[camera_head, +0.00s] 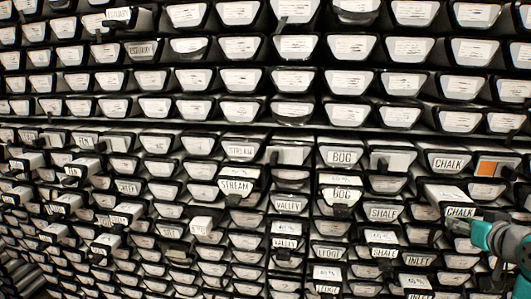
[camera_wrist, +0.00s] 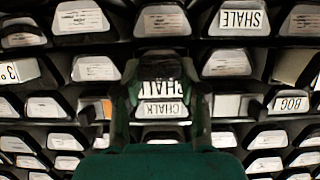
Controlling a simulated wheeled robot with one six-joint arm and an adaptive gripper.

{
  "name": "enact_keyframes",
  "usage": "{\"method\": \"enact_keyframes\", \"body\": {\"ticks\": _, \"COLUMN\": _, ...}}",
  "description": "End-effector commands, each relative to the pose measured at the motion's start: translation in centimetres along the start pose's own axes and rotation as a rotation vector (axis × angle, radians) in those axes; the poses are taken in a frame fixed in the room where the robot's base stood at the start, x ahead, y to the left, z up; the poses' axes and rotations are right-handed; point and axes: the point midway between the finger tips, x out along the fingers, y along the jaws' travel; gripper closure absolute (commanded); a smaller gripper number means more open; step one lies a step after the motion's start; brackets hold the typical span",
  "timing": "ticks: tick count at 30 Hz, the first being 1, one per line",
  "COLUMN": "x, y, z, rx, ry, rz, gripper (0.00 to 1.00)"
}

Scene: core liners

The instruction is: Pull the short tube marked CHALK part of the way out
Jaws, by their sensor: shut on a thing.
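Two tubes labelled CHALK show at the right of the head view. The upper one (camera_head: 448,162) sits back in the rack, its white label facing out. The lower one (camera_head: 460,212) juts out of its slot, with its pale top side showing. My gripper (camera_head: 468,228) is shut on the front of this lower tube, just below its label. In the wrist view, where labels appear upside down, my gripper (camera_wrist: 160,72) has a finger on each side of the tube's dark front. Its partly covered label (camera_wrist: 160,91) is between the fingers, and the upper CHALK label (camera_wrist: 162,109) is beyond.
Rows of dark-rimmed tubes fill the rack. A tube with an orange patch (camera_head: 487,168) juts out near the upper CHALK tube. Several other tubes stick out at the left.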

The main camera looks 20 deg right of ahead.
Motion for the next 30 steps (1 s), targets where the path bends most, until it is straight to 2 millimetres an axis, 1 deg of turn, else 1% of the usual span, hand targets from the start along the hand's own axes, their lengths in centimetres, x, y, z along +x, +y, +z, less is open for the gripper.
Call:
{"method": "enact_keyframes", "body": {"ticks": 3, "x": -0.9, "y": 0.0, "z": 0.1, "rx": -0.001, "ry": 0.006, "rz": 0.001, "gripper": 1.00}}
{"method": "enact_keyframes", "body": {"ticks": 30, "x": -6.2, "y": 0.0, "z": 2.5, "rx": 0.000, "ry": 0.003, "rz": 0.000, "gripper": 1.00}}
